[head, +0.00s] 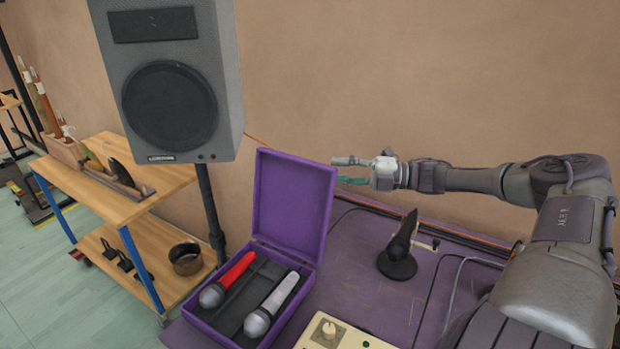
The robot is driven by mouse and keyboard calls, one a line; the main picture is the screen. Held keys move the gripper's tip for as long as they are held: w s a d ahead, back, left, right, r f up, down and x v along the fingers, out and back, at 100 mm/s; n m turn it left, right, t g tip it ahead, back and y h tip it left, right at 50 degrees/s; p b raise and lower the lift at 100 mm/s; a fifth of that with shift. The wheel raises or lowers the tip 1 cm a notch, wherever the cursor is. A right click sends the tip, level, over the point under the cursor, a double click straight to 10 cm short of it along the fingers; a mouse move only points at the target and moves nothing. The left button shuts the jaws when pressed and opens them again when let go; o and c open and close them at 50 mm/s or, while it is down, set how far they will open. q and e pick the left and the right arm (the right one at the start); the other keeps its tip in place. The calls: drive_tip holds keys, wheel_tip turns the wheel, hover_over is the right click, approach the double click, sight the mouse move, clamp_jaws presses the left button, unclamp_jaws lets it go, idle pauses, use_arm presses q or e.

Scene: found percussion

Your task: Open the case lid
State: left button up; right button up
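A purple case (191,311) sits on the purple table, with its lid (293,200) standing up open at the back. A red microphone (233,274) and a silver-white microphone (272,302) lie side by side in its dark lining. My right gripper (338,171) is up beside the lid's top right edge, with its fingers apart and nothing between them. From this view I cannot tell whether a finger touches the lid. My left gripper is not in view.
A black stand with a round base (397,263) is right of the case. A cream box with a knob (330,333) sits at the front. A grey speaker (172,76) on a pole rises behind the case. A wooden shelf unit (150,190) is at the left. Cables run along the table's back.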

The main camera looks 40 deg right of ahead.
sight(310, 169)
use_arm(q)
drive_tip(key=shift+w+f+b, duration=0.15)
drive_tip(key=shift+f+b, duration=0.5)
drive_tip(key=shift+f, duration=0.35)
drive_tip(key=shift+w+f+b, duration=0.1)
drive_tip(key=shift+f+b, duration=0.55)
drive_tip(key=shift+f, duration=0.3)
use_arm(e)
drive_tip(key=shift+x, duration=3.75)
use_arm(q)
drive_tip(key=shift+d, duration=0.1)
use_arm(e)
drive_tip(key=shift+f, duration=0.1)
clamp_jaws()
